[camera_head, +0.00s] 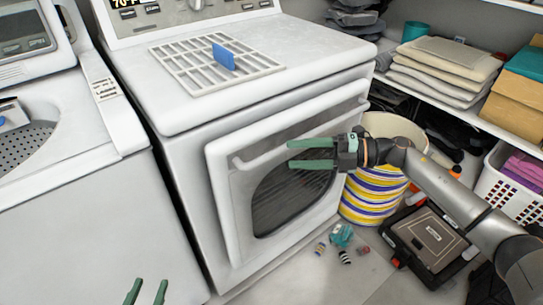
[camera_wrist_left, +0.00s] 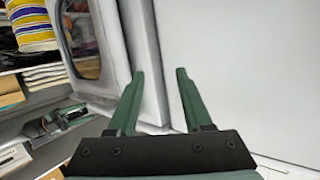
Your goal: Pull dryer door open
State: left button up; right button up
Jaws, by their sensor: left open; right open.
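The dryer (camera_head: 185,110) is the white machine in the middle of the head view. Its white door (camera_head: 225,190) with a dark oval window stands slightly out from the body at its left edge. My right gripper (camera_head: 289,154) is open, its green fingers pointing left in front of the door's upper part; contact cannot be told. My left gripper (camera_head: 147,291) is open and empty at the bottom left, low in front of the washer and apart from the door. In the left wrist view, the left fingers (camera_wrist_left: 158,76) point toward white panels, with the door (camera_wrist_left: 112,40) to their left.
A white washer (camera_head: 80,200) stands left of the dryer. A striped basket (camera_head: 372,195), a dark case (camera_head: 430,238) and small items (camera_head: 342,236) are on the floor to the right. A shelf holds folded towels (camera_head: 445,70). A blue clip-like piece (camera_head: 223,57) sits on the dryer-top rack.

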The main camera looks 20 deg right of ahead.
aim_at(277, 155)
jog(key=x, duration=0.6)
jog(key=shift+w+a, duration=0.2)
jog(key=shift+a, duration=0.1)
pick_arm(q)
jog(key=shift+w+r+t, duration=0.15)
jog(key=shift+r+t, duration=0.1)
jog(key=shift+r, duration=0.3)
jog(key=shift+w+r+t, duration=0.15)
jog(key=shift+r+t, duration=0.1)
jog(key=shift+r, duration=0.3)
jog(key=shift+r, duration=0.1)
pick_arm(e)
grip_shut()
